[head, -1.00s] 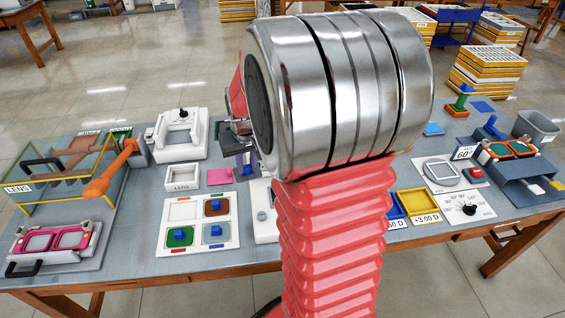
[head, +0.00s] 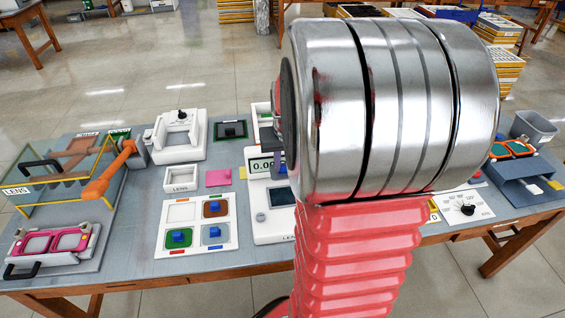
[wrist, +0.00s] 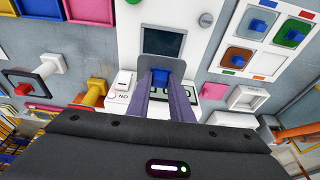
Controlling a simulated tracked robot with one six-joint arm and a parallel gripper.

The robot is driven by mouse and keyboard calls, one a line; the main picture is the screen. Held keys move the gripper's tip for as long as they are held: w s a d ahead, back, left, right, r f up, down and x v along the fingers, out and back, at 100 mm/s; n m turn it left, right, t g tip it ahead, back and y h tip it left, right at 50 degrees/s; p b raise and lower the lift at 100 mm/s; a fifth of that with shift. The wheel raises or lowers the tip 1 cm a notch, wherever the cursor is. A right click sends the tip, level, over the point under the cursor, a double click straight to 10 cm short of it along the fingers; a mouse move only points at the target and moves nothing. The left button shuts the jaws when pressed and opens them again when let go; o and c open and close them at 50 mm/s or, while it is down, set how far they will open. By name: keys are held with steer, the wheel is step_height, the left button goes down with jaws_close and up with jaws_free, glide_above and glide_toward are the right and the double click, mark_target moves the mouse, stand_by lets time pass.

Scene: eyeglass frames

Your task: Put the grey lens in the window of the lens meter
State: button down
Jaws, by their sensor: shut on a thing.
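My gripper (wrist: 160,82) shows in the wrist view with both purple fingers closed on the blue knob of the grey lens (wrist: 160,72). I cannot tell whether the lens touches the meter. In the head view the meter (head: 262,221) stands left of my arm, with its dark panel and number display visible.
A white tray (head: 199,219) left of the meter has an empty upper-left place and brown, green and bluish lenses with blue knobs. A white LENS box (head: 181,179) and a pink pad (head: 219,177) lie behind it. My arm hides much of the table's right half.

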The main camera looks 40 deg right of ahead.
mark_target(285, 174)
steer(key=shift+f, duration=3.1)
steer(key=shift+f, duration=2.5)
steer(key=c, duration=1.5)
jaws_free()
steer(key=v, duration=1.3)
steer(key=shift+s+r, duration=0.15)
steer(key=shift+r, duration=0.2)
